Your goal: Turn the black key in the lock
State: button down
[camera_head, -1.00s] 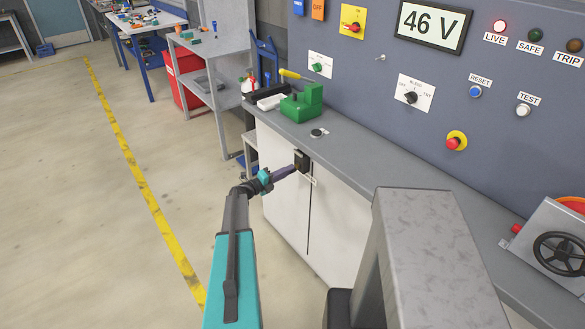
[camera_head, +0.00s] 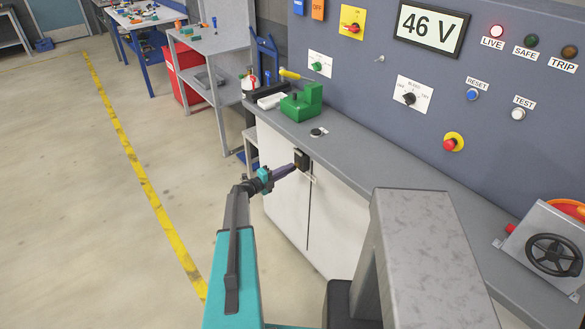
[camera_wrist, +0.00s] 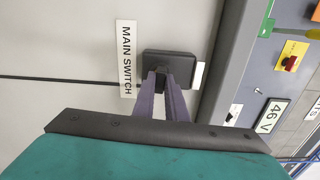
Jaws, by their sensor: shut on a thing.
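The black lock box (camera_wrist: 182,64) is fixed to the white cabinet front beside a "MAIN SWITCH" label (camera_wrist: 127,60). In the head view the lock (camera_head: 301,160) is just below the worktop edge. My gripper (camera_wrist: 163,78) reaches the face of the lock, its two purple fingers shut on a small dark piece there, the black key. The key is mostly hidden between the fingertips, so its angle cannot be told. In the head view my gripper (camera_head: 293,166) comes to the lock from the lower left.
The grey worktop (camera_head: 372,160) runs above the cabinet and carries a green block-shaped device (camera_head: 303,103). The panel behind has a "46 V" display (camera_head: 432,27) and a lit LIVE lamp (camera_head: 497,31). A box with a handwheel (camera_head: 553,254) is at right. The floor at left is clear.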

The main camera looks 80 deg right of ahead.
jog(key=shift+r+n+p, duration=0.1)
jog(key=shift+n+p, duration=0.2)
jog(key=shift+p, duration=0.45)
jog(key=c, duration=1.7)
grip_release()
jog(key=shift+a, duration=0.1)
jog(key=shift+b+v, duration=2.3)
jog(key=shift+v, duration=4.5)
